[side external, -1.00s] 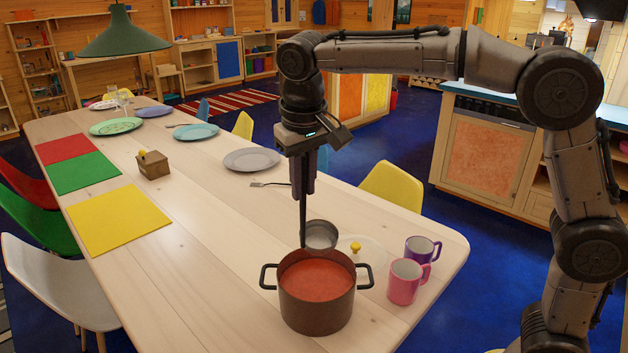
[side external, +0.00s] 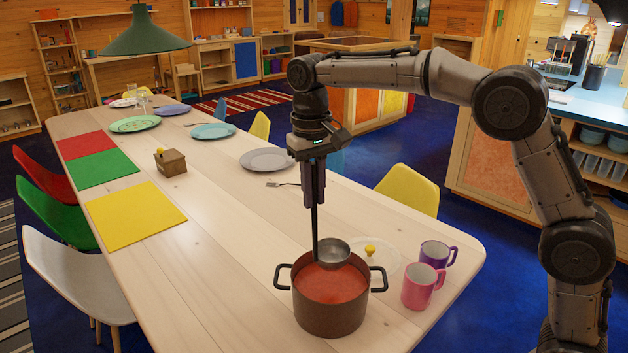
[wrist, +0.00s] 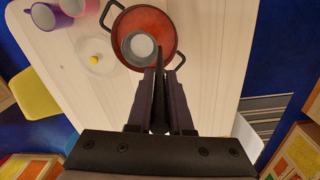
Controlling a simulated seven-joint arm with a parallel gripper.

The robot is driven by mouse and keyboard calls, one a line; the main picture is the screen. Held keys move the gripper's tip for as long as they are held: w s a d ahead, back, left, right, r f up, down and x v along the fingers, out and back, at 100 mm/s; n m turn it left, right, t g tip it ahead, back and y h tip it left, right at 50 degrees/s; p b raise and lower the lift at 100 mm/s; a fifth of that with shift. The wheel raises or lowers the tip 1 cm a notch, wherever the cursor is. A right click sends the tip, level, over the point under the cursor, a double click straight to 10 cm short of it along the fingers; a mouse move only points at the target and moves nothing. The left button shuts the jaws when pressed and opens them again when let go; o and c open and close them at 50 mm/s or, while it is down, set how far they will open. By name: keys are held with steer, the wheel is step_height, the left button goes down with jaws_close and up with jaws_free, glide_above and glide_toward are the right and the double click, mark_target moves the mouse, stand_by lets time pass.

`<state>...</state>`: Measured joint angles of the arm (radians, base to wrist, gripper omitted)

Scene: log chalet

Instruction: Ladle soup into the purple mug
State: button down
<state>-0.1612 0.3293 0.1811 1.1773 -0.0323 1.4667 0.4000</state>
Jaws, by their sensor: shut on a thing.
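My gripper (side external: 313,185) is shut on the dark handle of a ladle (side external: 334,251). The ladle hangs upright, its grey bowl at the back rim of the brown pot (side external: 329,318), over the red soup (side external: 331,284). The wrist view shows the ladle bowl (wrist: 142,46) inside the pot's outline; whether it touches the soup I cannot tell. The ladle bowl looks pale inside, with no red visible in it. The purple mug (side external: 435,253) stands upright to the right of the pot, behind the pink mug (side external: 420,288).
A clear lid with a yellow knob (side external: 370,251) lies between pot and mugs. A fork (side external: 283,184) and grey plate (side external: 266,160) lie farther back. A wooden box (side external: 171,163) and coloured mats (side external: 134,214) are on the left. The table in front of the mats is clear.

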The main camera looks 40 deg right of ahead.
mark_target(313, 251)
steer(key=shift+f, duration=7.2)
steer(key=shift+r, duration=0.1)
steer(key=shift+r, duration=6.45)
